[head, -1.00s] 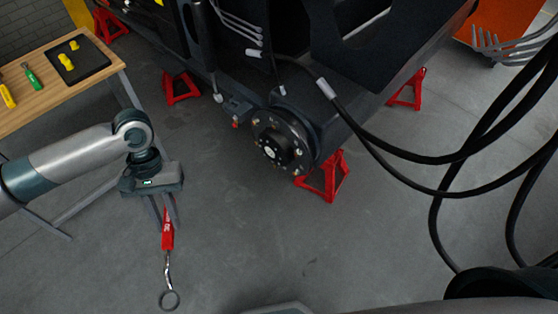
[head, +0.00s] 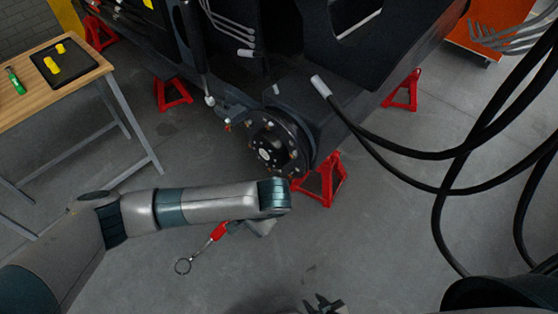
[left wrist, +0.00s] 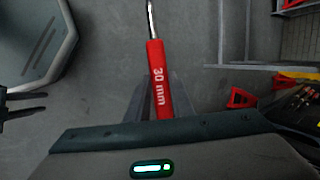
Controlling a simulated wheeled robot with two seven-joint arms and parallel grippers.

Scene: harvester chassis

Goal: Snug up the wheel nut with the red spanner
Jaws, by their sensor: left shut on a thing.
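The red spanner (head: 218,232) has a red handle and a shiny shaft ending in a ring, which points down and left in the head view. In the left wrist view its handle (left wrist: 157,80) reads "30 mm". My left gripper (head: 232,227) is shut on the handle, partly hidden by my forearm; its fingers (left wrist: 160,98) show around the handle. The wheel hub (head: 277,148), with several nuts around its face, is above the gripper in the head view, apart from the spanner. My right gripper (head: 325,303) is at the bottom edge, fingers apart and empty.
Red jack stands (head: 322,180) stand by the chassis (head: 350,115). Black hoses (head: 420,155) hang at the right. A wooden workbench (head: 45,95) at the left bears a tray (head: 66,66) with yellow pieces and a green-handled tool (head: 15,80).

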